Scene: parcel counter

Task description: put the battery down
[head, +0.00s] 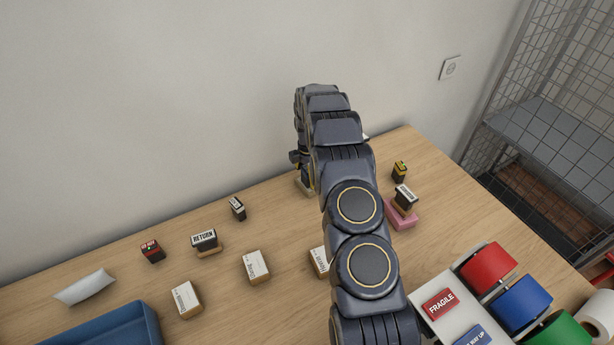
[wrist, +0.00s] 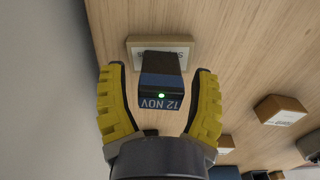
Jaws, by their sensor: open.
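Nothing in view can be surely told as a battery. In the wrist view, my gripper (wrist: 160,80) is open, with its yellow-backed fingers on either side of a dark block (wrist: 160,65). The block has a blue band, a "12 NOV" label and a small green light spot. A small tan box with a white label (wrist: 180,45) shows behind the block; I cannot tell whether the block rests on it. In the head view, my arm hides most of this place, and a tan edge (head: 307,186) shows below the gripper. A small black and yellow block (head: 400,171) stands at the right.
Cartons (head: 257,266), a RETURN stamp (head: 204,240), a red and black block (head: 152,251) and a white pouch (head: 85,287) lie on the wooden counter (head: 120,268). A stamp on a pink pad (head: 401,218) and tape rolls (head: 487,268) are at right. The wall is close behind.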

